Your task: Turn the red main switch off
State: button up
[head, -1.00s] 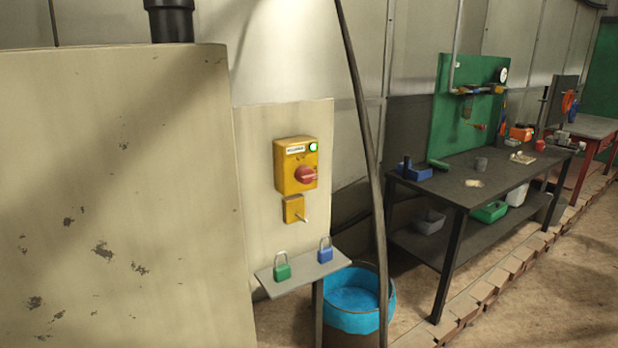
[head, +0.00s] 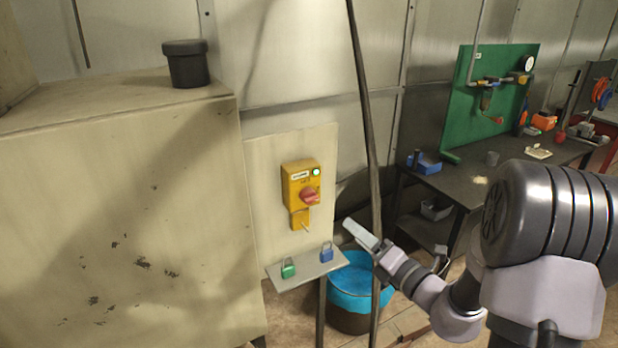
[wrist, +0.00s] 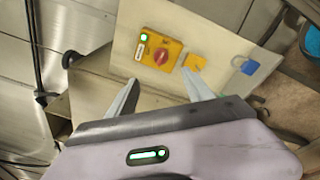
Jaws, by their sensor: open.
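The red main switch (head: 310,196) is a rotary knob on a yellow box (head: 291,181) fixed to a pale panel. A green light (head: 317,171) glows above the knob. In the wrist view the red knob (wrist: 160,56) and the yellow box (wrist: 149,72) lie beyond the fingertips, with the picture turned sideways. My gripper (head: 358,236) is to the right of and below the box in the head view, in front of the pole and apart from the switch. In the wrist view its two fingers (wrist: 164,90) are spread with nothing between them.
A small shelf (head: 305,268) below the box bears a green padlock (head: 288,269) and a blue padlock (head: 326,254). A dark slanting pole (head: 366,110) stands right of the panel. A blue-lined tub (head: 350,292) sits below. A large beige cabinet (head: 120,220) stands at left.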

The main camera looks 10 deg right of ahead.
aim_at(315, 200)
jog(key=b+x, duration=0.1)
jog(key=x, duration=1.6)
jog(key=shift+w+a+f, duration=0.15)
jog(key=shift+w, duration=0.05)
jog(key=shift+c, duration=0.4)
grip_shut()
